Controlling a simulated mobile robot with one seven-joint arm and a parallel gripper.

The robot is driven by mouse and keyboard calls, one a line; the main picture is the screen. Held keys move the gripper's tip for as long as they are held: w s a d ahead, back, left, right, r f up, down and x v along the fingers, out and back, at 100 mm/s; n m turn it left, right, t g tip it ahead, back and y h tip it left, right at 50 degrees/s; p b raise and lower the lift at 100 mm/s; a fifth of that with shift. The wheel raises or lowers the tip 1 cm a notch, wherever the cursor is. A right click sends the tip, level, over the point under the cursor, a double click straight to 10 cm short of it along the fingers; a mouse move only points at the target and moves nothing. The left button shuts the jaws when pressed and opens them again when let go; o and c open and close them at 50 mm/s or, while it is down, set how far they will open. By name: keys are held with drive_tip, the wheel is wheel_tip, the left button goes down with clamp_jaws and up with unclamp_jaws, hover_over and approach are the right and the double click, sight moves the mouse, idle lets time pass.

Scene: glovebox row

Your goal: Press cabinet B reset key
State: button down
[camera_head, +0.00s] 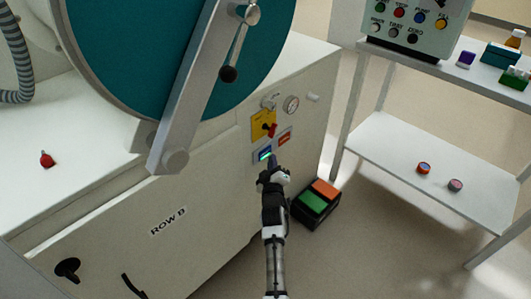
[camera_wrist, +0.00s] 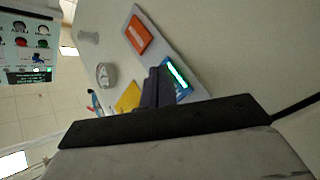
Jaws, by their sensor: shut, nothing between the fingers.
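The cabinet marked ROW B (camera_head: 168,221) has a small control group on its front face. A blue plate with a lit green bar (camera_head: 265,155) sits low in it, and also shows in the wrist view (camera_wrist: 178,76). An orange-red plate (camera_head: 284,138) is beside it, also in the wrist view (camera_wrist: 138,35). No lettering on either plate is legible, so I cannot tell which is the reset key. My gripper (camera_head: 273,160) is shut and empty, its fingertips (camera_wrist: 159,74) right by the blue plate and partly covering it. I cannot tell whether they touch.
A yellow plate with a red and black switch (camera_head: 263,125) and a gauge (camera_head: 291,104) are above. A pedal box with green and orange pads (camera_head: 316,204) stands on the floor, right of my arm. A shelf unit (camera_head: 400,160) stands at the right. Floor between is clear.

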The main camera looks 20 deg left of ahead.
drive_tip(key=shift+s+d+p, duration=0.3)
drive_tip(key=shift+d+p, duration=0.5)
drive_tip(key=shift+p, duration=1.05)
drive_tip(key=shift+s+d+p, duration=0.3)
drive_tip(key=shift+d+p, duration=0.45)
drive_tip(key=shift+p, duration=1.05)
drive_tip(key=shift+s+d+p, duration=0.3)
drive_tip(key=shift+d+p, duration=0.5)
drive_tip(key=shift+p, duration=1.05)
